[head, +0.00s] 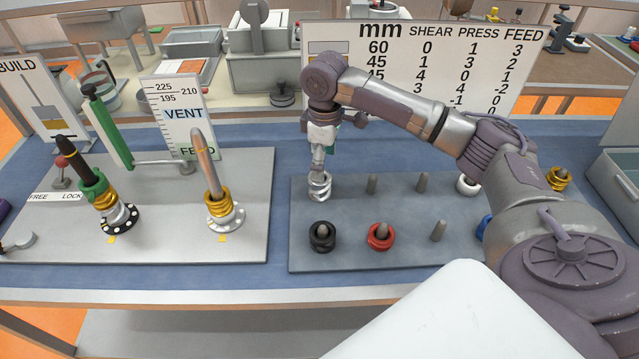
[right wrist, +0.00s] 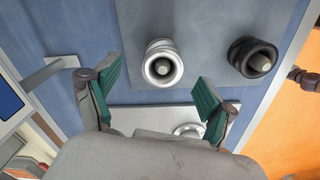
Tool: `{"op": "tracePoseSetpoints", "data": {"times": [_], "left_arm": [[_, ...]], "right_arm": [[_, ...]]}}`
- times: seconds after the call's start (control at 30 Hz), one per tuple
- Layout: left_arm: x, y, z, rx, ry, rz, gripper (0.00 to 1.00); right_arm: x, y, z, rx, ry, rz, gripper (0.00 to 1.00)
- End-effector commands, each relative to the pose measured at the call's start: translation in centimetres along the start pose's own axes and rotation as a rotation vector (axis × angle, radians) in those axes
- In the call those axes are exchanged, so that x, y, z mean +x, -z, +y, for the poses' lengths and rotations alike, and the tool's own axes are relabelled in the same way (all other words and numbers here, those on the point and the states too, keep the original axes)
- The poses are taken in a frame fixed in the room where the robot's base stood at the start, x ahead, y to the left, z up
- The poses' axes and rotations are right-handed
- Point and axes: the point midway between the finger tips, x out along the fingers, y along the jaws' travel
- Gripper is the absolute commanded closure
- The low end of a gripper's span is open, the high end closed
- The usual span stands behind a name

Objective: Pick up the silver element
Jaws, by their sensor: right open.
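The silver element (head: 319,187) is a ringed metal sleeve around a peg at the back left of the grey peg board (head: 345,212). In the right wrist view the silver element (right wrist: 151,60) shows with the peg tip inside its bore. My right gripper (head: 320,165) is above it, pointing down, and hides part of it in the head view. In the right wrist view the right gripper's green-padded fingers (right wrist: 157,78) are spread apart and empty, with the silver element seen beyond the gap between them. I cannot tell whether they touch it. My left gripper is not in view.
A black element (head: 322,238) and a red element (head: 380,238) sit on front pegs; a white element (head: 467,184) is farther right. Several pegs are bare. The left plate (head: 165,240) carries two tilted shafts with gold elements. A sign (head: 425,65) stands behind.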

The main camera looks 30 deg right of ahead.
Motion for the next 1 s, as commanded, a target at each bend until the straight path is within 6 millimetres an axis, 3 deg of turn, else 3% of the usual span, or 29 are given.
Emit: {"op": "tracePoseSetpoints", "data": {"times": [0.17, 0.33, 0.6, 0.9, 1.0], "left_arm": [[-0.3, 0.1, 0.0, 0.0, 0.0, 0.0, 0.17], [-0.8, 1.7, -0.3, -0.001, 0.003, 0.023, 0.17], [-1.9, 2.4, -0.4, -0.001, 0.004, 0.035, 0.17], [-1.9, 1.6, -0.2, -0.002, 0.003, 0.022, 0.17], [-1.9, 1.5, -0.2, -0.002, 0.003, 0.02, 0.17]], "right_arm": [[2.0, 0.0, 0.0, 0.0, 0.0, 0.0, 0.17], [3.1, 0.2, -0.3, -0.001, 0.0, -0.001, 0.17], [7.0, 0.6, -0.8, 0.0, -0.001, 0.0, 0.17], [7.5, 0.6, -0.7, -0.002, -0.003, 0.002, 0.17], [7.5, 0.6, -0.7, -0.001, -0.002, 0.002, 0.34]]}}
